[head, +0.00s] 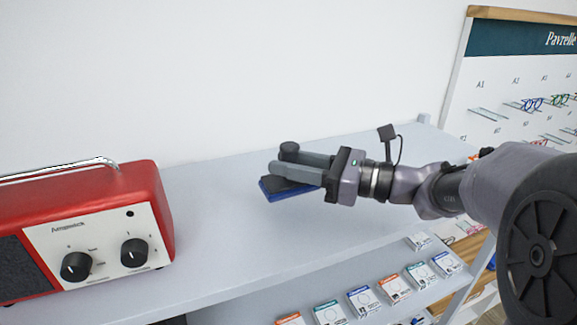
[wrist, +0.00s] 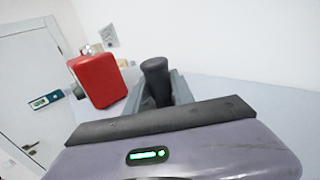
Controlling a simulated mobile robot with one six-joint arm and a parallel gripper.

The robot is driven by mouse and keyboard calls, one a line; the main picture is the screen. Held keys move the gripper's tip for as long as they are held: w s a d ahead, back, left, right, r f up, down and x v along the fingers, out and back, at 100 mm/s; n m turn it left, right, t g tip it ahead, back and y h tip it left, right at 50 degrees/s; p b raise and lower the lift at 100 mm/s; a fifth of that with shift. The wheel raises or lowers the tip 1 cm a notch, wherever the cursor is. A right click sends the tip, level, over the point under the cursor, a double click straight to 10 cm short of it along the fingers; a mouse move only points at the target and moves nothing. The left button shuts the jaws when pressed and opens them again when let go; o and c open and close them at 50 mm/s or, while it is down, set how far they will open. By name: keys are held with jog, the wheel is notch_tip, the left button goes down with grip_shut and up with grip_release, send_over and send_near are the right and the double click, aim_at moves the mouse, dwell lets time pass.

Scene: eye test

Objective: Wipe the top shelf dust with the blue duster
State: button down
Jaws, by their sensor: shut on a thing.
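The blue duster (head: 284,192) is a flat blue block with a dark upright handle (head: 289,148). My gripper (head: 290,166) comes in from the right and is shut on the handle. In the wrist view the dark handle (wrist: 156,78) stands between my two grey fingers; the blue block is hidden there. The duster is over the middle of the pale grey top shelf (head: 215,235); I cannot tell whether its underside touches the shelf. No dust can be made out on the shelf.
A red radio (head: 150,205) with two black knobs stands on the shelf at left; it also shows in the wrist view (wrist: 97,82). Small boxes (head: 363,300) line a lower shelf in front. An eyewear board (head: 490,90) stands at back right. Bare shelf separates radio and duster.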

aim_at(289, 144)
jog(key=shift+w+r+p, duration=0.2)
jog(key=shift+r+p, duration=0.4)
jog(key=shift+r, duration=0.3)
jog(key=shift+s+r+p, duration=0.25)
jog(key=shift+r+p, duration=0.15)
jog(key=shift+r, duration=0.25)
jog(key=shift+w+f, duration=0.1)
jog(key=shift+w, duration=0.1)
jog(key=shift+s, duration=0.1)
